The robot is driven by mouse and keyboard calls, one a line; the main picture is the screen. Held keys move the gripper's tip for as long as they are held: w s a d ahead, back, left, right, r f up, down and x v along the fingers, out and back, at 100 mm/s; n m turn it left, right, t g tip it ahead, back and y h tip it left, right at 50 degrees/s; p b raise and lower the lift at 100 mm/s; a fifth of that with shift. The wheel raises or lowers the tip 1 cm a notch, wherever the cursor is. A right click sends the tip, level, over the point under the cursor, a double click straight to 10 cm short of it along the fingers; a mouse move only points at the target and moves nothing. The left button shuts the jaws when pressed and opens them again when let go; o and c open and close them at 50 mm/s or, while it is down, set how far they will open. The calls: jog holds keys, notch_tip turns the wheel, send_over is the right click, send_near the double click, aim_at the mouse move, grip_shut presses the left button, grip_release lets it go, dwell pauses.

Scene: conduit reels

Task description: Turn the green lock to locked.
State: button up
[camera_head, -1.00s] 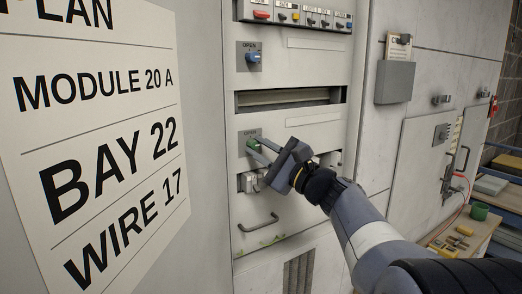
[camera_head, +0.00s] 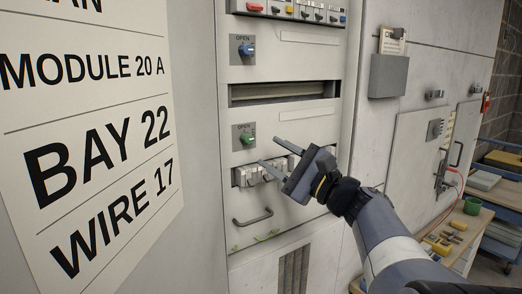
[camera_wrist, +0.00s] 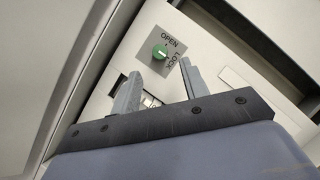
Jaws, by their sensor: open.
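The green lock (camera_head: 247,138) is a round knob on a grey plate on the cabinet front, below the open slot. It also shows in the wrist view (camera_wrist: 160,51), where its plate reads OPEN and LOCK. I cannot tell clearly which word the knob points to. My gripper (camera_head: 270,152) is open and empty, to the right of and slightly below the lock, apart from it. In the wrist view, my two fingers (camera_wrist: 161,68) stand apart, with the lock visible beyond their tips.
A blue lock (camera_head: 245,49) sits higher on the same panel. Grey modules (camera_head: 250,175) sit just below the green lock, with a handle (camera_head: 253,219) lower down. A card holder (camera_head: 389,75) is on the right panel. A workbench with a green cup (camera_head: 472,206) stands at right.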

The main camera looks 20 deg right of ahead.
aim_at(251, 141)
jog(key=shift+v, duration=2.3)
jog(key=p+x, duration=0.1)
jog(key=x, duration=1)
jog(key=shift+p, duration=0.3)
jog(key=shift+n, duration=0.3)
jog(key=shift+s+f, duration=0.15)
